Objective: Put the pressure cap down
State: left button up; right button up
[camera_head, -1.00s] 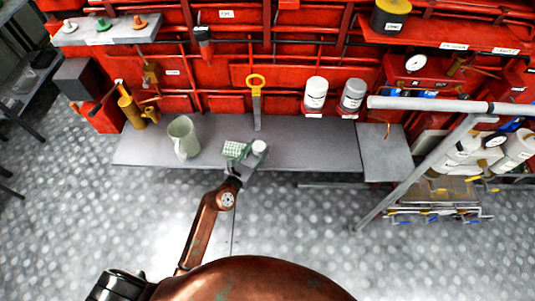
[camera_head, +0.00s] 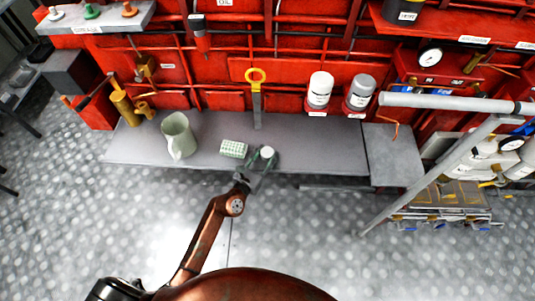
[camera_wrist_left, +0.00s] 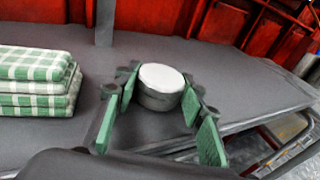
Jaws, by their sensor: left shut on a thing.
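The pressure cap (camera_head: 267,152), a short round grey piece with a white top, is over the front part of the grey bench (camera_head: 315,150), right of the folded cloths. My left gripper (camera_head: 262,158) is shut on it. In the left wrist view the cap (camera_wrist_left: 161,88) sits upright between the green-padded fingers of my left gripper (camera_wrist_left: 160,100). I cannot tell whether its underside touches the bench. My right gripper is not in view.
Folded green-checked cloths (camera_head: 234,149) lie left of the cap, with a pale green jug (camera_head: 178,136) further left. A white bottle (camera_head: 319,90) and a grey bottle (camera_head: 359,93) stand at the back. The bench right of the cap is clear.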

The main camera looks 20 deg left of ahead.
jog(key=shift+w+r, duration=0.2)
pick_arm(q)
jog(key=shift+f, duration=0.1)
jog(key=shift+f, duration=0.15)
jog(key=o, duration=1.1)
jog(key=shift+o, duration=0.2)
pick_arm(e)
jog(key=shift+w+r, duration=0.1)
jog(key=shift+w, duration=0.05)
pick_arm(q)
jog(key=shift+r, duration=0.2)
jog(key=shift+s, duration=0.2)
jog(key=p+v, duration=0.2)
jog(key=v, duration=0.9)
jog(key=shift+s+p, duration=0.3)
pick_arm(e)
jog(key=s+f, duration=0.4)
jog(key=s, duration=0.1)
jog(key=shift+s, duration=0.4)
pick_arm(q)
jog(key=shift+a+r, duration=0.1)
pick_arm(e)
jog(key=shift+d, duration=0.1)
